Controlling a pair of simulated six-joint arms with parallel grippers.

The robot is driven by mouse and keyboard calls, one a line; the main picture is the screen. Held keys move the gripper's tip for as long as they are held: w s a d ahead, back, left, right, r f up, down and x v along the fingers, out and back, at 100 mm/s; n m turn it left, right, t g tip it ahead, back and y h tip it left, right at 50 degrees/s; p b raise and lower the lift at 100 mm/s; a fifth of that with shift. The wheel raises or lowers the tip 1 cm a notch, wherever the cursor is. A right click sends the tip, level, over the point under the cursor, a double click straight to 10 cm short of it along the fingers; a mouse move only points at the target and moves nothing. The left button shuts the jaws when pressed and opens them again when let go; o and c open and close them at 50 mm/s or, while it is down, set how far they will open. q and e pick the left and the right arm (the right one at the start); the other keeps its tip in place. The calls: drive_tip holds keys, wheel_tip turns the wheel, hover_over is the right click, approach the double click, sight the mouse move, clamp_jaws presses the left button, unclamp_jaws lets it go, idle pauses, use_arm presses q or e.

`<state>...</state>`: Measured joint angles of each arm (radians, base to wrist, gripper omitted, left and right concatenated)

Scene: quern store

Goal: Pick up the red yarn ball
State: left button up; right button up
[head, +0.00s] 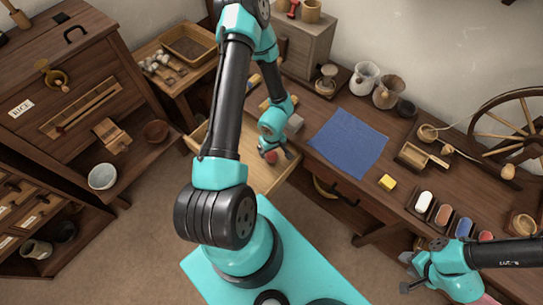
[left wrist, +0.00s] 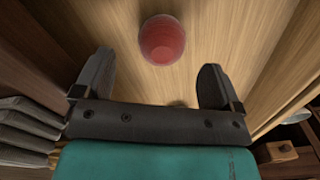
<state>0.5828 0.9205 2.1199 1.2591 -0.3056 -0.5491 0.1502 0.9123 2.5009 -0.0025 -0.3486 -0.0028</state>
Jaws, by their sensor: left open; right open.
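The red yarn ball (head: 271,156) lies on the pale wooden floor of an open drawer (head: 262,178). It also shows in the left wrist view (left wrist: 162,40), at the top middle, beyond the fingertips. My left gripper (head: 277,153) is over the drawer, close to the ball and partly hiding it in the head view. Its two fingers (left wrist: 155,78) are apart with nothing between them. My right gripper (head: 408,272) is open and empty at the lower right, in front of the workbench.
The drawer walls stand close around my left gripper. The workbench (head: 315,125) bears a blue cloth (head: 347,141), a yellow block (head: 387,182), several jars and a spinning wheel (head: 510,130). A dark cabinet (head: 60,90) stands at the left.

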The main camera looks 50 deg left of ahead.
sight(272, 153)
use_arm(q)
drive_tip(key=shift+f, duration=0.25)
drive_tip(key=shift+s+a+f, duration=0.1)
drive_tip(key=shift+f, duration=2.5)
drive_tip(key=shift+c, duration=0.3)
drive_tip(key=c, duration=0.9)
drive_tip(key=shift+r, duration=0.15)
drive_tip(key=shift+c, duration=0.2)
wheel_tip(272, 153, up, 10)
drive_tip(key=shift+f, duration=0.1)
